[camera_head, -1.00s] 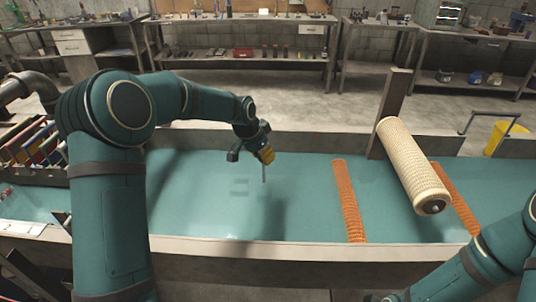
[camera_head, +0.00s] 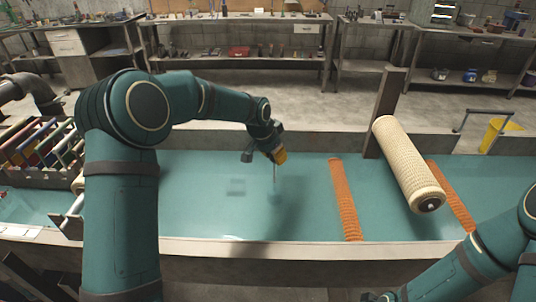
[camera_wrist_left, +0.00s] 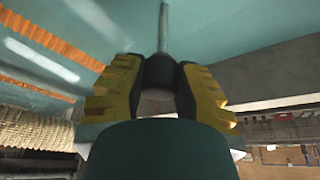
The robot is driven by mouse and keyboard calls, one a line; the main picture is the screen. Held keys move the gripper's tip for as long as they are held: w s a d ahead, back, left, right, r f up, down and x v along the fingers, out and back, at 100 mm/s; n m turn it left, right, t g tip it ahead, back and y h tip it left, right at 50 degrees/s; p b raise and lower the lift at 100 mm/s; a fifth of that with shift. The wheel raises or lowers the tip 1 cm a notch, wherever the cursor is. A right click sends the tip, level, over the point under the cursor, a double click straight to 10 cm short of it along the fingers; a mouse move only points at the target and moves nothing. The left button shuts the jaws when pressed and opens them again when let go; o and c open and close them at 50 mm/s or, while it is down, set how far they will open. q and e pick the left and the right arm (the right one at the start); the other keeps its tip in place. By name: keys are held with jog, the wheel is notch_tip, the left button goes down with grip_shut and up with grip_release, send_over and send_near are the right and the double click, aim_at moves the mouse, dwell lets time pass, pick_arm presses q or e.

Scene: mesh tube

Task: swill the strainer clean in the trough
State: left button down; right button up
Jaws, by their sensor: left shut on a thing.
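My left gripper (camera_head: 277,150) is shut on the dark grip of a thin grey rod (camera_head: 275,174) above the trough (camera_head: 300,249). The rod points down to a faint bluish round shape in the teal water; I cannot tell whether this is the strainer's head. In the left wrist view, yellow-edged fingers (camera_wrist_left: 158,85) clasp the dark grip, and the grey rod (camera_wrist_left: 163,30) runs away from it. A cream mesh tube (camera_head: 407,164) lies slanted at the trough's right part, apart from the gripper.
Two orange ribbed strips (camera_head: 343,198) cross the trough at right. A dark upright post (camera_head: 385,112) stands behind the mesh tube. A rack of coloured pieces (camera_head: 35,145) is at far left. The water between my left arm and the strips is open.

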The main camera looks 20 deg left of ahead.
pick_arm(q)
jog(key=shift+w+d, duration=0.15)
jog(key=shift+d, duration=0.35)
jog(key=shift+s+a, duration=0.3)
jog(key=shift+a, duration=0.65)
jog(key=shift+s+a, duration=0.25)
jog(key=shift+a, duration=0.7)
jog(key=shift+s+a, duration=0.3)
jog(key=shift+a, duration=0.65)
jog(key=shift+w+d+p, duration=0.1)
jog(key=shift+w+d, duration=0.2)
jog(key=shift+d, duration=0.65)
jog(key=shift+w+d+p, duration=0.15)
jog(key=shift+w+d, duration=0.1)
jog(key=shift+d, duration=0.7)
jog(key=shift+w+d+p, duration=0.1)
jog(key=shift+w+d, duration=0.2)
jog(key=shift+d, duration=0.65)
jog(key=s+a, duration=0.1)
jog(key=a, duration=0.4)
jog(key=shift+s+a, duration=0.35)
jog(key=shift+a, duration=0.05)
notch_tip(320, 180, up, 16)
jog(key=p, duration=1.1)
